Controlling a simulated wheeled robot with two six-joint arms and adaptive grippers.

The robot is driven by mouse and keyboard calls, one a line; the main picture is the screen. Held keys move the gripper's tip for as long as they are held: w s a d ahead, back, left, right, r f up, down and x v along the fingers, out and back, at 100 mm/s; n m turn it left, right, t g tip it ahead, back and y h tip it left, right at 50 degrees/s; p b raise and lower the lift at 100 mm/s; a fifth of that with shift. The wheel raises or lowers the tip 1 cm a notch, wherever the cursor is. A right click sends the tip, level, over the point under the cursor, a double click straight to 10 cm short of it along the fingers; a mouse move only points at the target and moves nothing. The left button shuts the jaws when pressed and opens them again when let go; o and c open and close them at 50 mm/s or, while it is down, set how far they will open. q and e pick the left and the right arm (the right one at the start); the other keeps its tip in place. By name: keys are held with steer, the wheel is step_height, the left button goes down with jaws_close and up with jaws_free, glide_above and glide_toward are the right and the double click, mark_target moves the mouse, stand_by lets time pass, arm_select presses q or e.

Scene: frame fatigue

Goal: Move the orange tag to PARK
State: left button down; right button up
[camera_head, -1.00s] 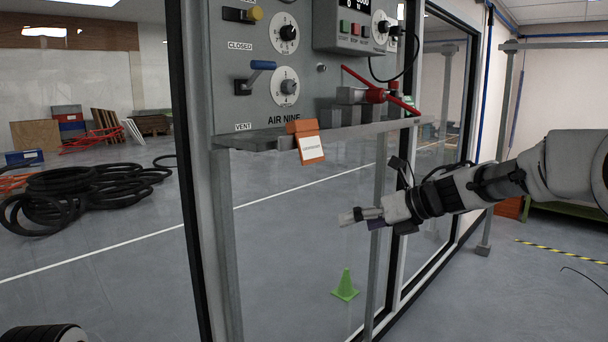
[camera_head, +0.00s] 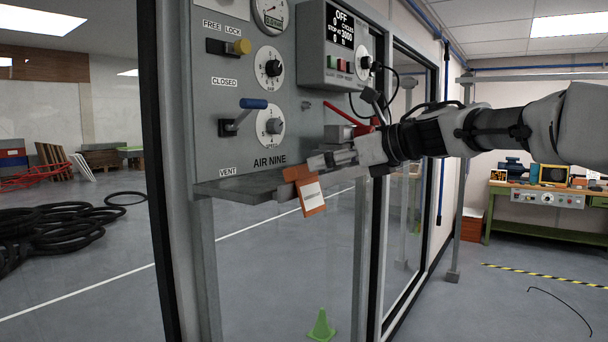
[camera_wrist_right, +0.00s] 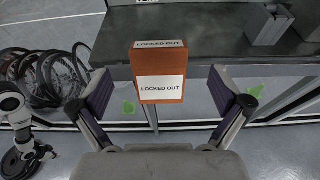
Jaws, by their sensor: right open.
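The orange tag (camera_head: 309,190) hangs over the front edge of the grey shelf (camera_head: 240,188) under the panel. It has a white label, and in the right wrist view the tag (camera_wrist_right: 160,73) reads LOCKED OUT on its front and top. My right gripper (camera_head: 322,161) is at the shelf front beside the tag, partly in front of its top. In the right wrist view its two fingers (camera_wrist_right: 160,90) are spread apart, one on each side of the tag, with gaps and nothing held. No PARK marking is readable. My left gripper is not in view.
A red-handled fixture (camera_head: 365,120) stands on the shelf, partly behind my right gripper. A green cone (camera_head: 321,326) is on the floor below.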

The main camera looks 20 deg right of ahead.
mark_target(307, 169)
steer(key=p+x, duration=0.1)
steer(key=x, duration=0.6)
steer(key=shift+s+f, duration=0.1)
steer(key=shift+f, duration=0.1)
steer(key=shift+s+d+r, duration=0.1)
steer(key=shift+s+d, duration=0.2)
steer(key=shift+s, duration=0.05)
steer(key=shift+c, duration=1.1)
steer(key=shift+s+d+r, duration=0.15)
steer(key=shift+s+d, duration=0.1)
steer(key=shift+s, duration=0.1)
steer(key=c, duration=0.8)
steer(key=shift+o, duration=0.2)
steer(key=shift+w+a, duration=0.1)
